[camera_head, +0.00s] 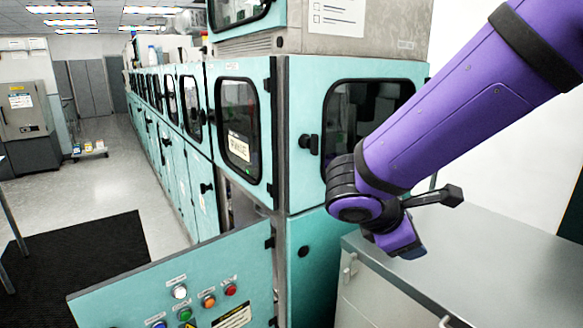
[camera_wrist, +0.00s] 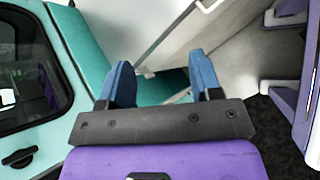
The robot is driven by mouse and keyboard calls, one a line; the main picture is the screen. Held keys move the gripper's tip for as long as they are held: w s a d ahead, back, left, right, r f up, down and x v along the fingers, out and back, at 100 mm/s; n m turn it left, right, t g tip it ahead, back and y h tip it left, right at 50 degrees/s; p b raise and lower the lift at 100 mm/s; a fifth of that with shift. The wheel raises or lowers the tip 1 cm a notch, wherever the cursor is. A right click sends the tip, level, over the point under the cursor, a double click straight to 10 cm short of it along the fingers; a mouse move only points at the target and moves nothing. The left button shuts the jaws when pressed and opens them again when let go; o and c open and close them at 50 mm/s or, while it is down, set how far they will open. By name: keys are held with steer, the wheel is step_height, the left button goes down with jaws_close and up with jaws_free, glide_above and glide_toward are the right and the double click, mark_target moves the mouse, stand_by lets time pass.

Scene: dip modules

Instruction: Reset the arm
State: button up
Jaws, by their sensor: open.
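My purple arm (camera_head: 450,110) reaches in from the upper right in the head view and bends down at a dark wrist joint. My gripper (camera_head: 412,250) is small there, in front of the teal machine and above the near edge of the grey cabinet top; its fingers are hard to make out. In the wrist view my gripper (camera_wrist: 163,82) shows two blue fingers standing well apart, with nothing between them. A teal machine panel lies beyond the fingers.
A row of teal machines (camera_head: 290,165) with dark windows runs back along the aisle. A grey cabinet (camera_head: 510,265) stands at the right, below my arm. A teal panel with coloured buttons (camera_head: 185,285) juts out at front left. The floor aisle (camera_head: 120,175) is open, with a black mat (camera_head: 80,255).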

steer(key=s+d+r+m+y, duration=0.4)
steer(key=s+d+m, duration=0.1)
steer(key=s+m, duration=0.2)
steer(key=s+d+r+m+y, duration=0.4)
steer(key=s+m, duration=0.3)
steer(key=m, duration=0.3)
steer(key=shift+s+d+r+t, duration=0.3)
steer(key=shift+s+d+r, duration=0.1)
steer(key=shift+d+r, duration=0.3)
